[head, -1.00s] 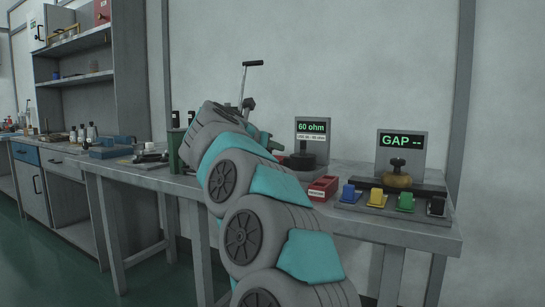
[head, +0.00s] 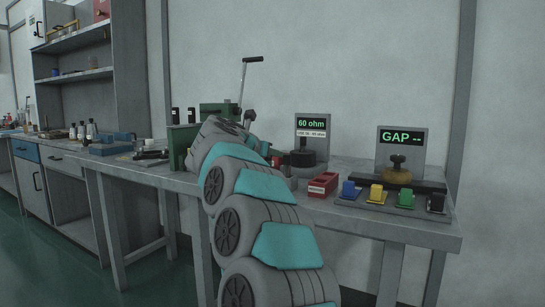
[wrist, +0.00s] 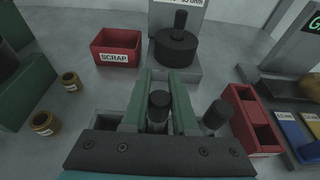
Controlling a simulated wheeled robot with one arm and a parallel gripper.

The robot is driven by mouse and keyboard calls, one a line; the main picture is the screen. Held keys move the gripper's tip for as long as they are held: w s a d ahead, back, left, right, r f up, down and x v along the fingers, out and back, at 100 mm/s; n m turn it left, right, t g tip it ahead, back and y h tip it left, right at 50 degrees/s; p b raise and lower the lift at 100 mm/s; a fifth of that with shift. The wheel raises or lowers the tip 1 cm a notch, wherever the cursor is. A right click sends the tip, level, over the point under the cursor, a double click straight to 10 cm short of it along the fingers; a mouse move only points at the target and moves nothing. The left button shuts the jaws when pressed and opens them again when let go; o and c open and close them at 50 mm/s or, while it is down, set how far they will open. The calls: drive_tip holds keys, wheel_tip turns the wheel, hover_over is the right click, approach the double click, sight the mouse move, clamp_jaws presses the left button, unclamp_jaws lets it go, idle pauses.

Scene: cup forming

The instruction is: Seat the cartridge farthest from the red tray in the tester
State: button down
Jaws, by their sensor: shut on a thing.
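My gripper (wrist: 161,101) has two green fingers and is shut on a dark cylindrical cartridge (wrist: 159,106) in the wrist view. A second dark cartridge (wrist: 217,114) stands just right of the fingers, between them and the red tray (wrist: 237,98). The tester (wrist: 177,50) is a round black piece with an upright knob on a grey base, straight beyond the fingertips. In the head view the tester (head: 303,158) has a screen reading "60 ohm", and the red tray (head: 323,186) is right of it. My arm hides the gripper and cartridges there.
A red SCRAP bin (wrist: 116,46) is left of the tester. Two small brass-coloured cups (wrist: 71,81) lie at left. A "GAP --" gauge (head: 400,153) stands at right behind blue, yellow, green and black blocks. A green lever press (head: 220,109) is behind my arm.

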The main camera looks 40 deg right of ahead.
drive_tip(key=shift+f, duration=0.1)
drive_tip(key=shift+f, duration=0.15)
drive_tip(key=c, duration=0.7)
unclamp_jaws()
drive_tip(key=shift+r, duration=0.4)
drive_tip(key=v, duration=1.2)
drive_tip(key=shift+f+b, duration=0.2)
drive_tip(key=shift+b, duration=0.1)
drive_tip(key=shift+s, duration=0.1)
